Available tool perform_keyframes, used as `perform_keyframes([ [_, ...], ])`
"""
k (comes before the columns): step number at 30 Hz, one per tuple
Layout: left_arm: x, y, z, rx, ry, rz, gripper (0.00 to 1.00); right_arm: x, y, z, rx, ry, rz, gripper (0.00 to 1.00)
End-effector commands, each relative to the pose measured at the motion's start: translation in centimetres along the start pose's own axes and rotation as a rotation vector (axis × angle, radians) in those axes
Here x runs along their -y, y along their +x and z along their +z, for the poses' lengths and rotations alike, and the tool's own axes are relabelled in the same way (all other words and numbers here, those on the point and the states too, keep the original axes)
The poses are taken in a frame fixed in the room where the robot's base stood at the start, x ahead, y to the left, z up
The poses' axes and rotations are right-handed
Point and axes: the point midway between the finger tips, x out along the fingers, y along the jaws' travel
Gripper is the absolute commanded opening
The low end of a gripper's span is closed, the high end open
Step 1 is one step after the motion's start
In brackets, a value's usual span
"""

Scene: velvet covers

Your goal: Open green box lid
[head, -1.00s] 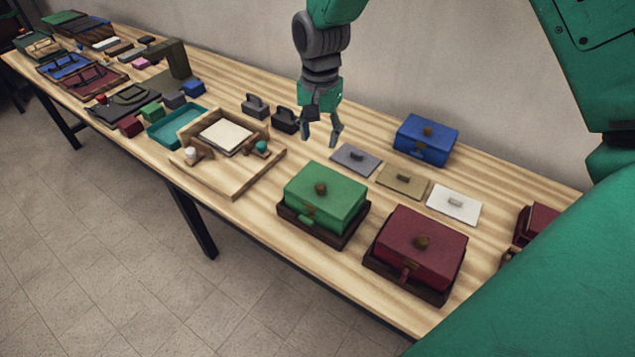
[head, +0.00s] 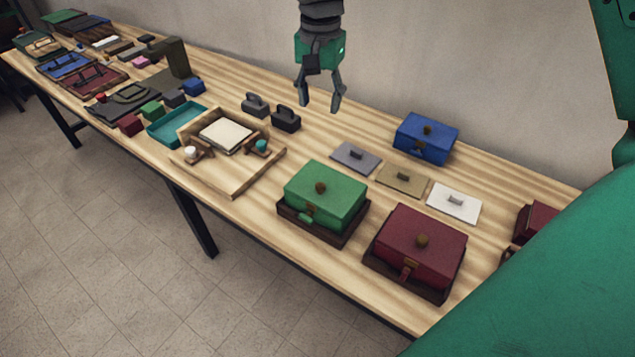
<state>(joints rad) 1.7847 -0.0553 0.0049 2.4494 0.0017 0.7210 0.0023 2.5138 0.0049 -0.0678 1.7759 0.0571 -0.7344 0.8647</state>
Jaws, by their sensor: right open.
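The green box (head: 318,204) sits on a dark base near the front edge of the table. My left gripper is not in view.
A dark red box (head: 418,247) stands right of the green box, and a blue box (head: 426,139) is behind. Flat grey, tan and white plates (head: 454,203) lie between. A wooden tray (head: 236,186) and two dark handled blocks (head: 286,119) are at left.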

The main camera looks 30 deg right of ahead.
Motion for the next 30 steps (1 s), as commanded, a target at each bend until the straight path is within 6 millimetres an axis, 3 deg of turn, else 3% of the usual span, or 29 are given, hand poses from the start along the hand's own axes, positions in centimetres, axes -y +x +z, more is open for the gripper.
perform_keyframes([
  [3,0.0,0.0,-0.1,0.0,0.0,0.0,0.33,0.1,-2.1,-0.1,-0.003,0.0,-0.003,0.43],
  [9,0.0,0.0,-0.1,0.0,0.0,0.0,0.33,0.1,-3.7,-0.1,0.0,0.001,0.001,0.43],
  [30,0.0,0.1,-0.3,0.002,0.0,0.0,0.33,0.0,-3.8,0.0,0.0,0.001,0.001,0.43],
])
